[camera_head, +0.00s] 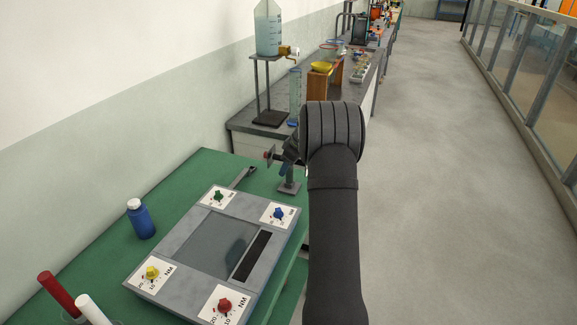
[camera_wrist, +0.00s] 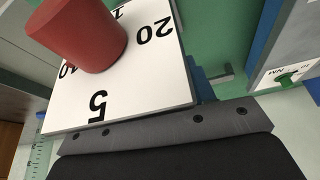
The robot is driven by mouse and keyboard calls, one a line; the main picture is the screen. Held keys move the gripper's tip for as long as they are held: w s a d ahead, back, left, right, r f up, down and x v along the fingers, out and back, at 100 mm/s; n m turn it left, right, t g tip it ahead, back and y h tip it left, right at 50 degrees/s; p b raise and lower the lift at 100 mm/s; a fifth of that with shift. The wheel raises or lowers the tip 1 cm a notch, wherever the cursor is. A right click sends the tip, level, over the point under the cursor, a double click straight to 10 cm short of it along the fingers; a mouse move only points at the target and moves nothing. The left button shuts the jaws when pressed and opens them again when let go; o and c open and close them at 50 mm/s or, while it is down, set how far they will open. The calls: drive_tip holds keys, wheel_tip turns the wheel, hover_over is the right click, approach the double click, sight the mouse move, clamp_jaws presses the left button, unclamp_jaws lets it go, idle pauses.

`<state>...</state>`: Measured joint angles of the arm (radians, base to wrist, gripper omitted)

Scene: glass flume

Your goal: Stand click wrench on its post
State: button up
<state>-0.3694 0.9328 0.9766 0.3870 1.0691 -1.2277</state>
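A dark grey wrench-like tool (camera_head: 244,176) lies on the green table behind the grey dial panel, its ringed end away from the panel. A short grey post on a square foot (camera_head: 289,187) stands at the table's right edge. My gripper (camera_head: 284,167) is just above and beside the post, largely hidden by my own arm. A white plate (camera_wrist: 148,102) with a red knob (camera_wrist: 80,35) and numbers is very close in the wrist view. I cannot tell whether it is gripped; the fingertips are not clear.
The dial panel (camera_head: 205,240) has several coloured knobs. A blue bottle (camera_head: 141,220) stands left of it, with red (camera_head: 59,293) and white (camera_head: 92,310) rods in front. A grey bench (camera_head: 245,122) with lab ware lies beyond. The floor (camera_head: 440,200) at right is clear.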

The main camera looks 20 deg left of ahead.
drive_tip(key=w+v, duration=0.1)
drive_tip(key=v, duration=1.6)
drive_tip(key=shift+s+r, duration=0.25)
drive_tip(key=shift+s, duration=0.25)
drive_tip(key=shift+d, duration=0.1)
drive_tip(key=x, duration=1.7)
drive_tip(key=shift+f, duration=0.3)
drive_tip(key=w+v, duration=0.1)
drive_tip(key=v, duration=1.6)
drive_tip(key=x, duration=1.1)
drive_tip(key=s+x, duration=0.1)
drive_tip(key=x, duration=0.5)
wheel_tip(320, 180, up, 4)
drive_tip(key=shift+r, duration=0.95)
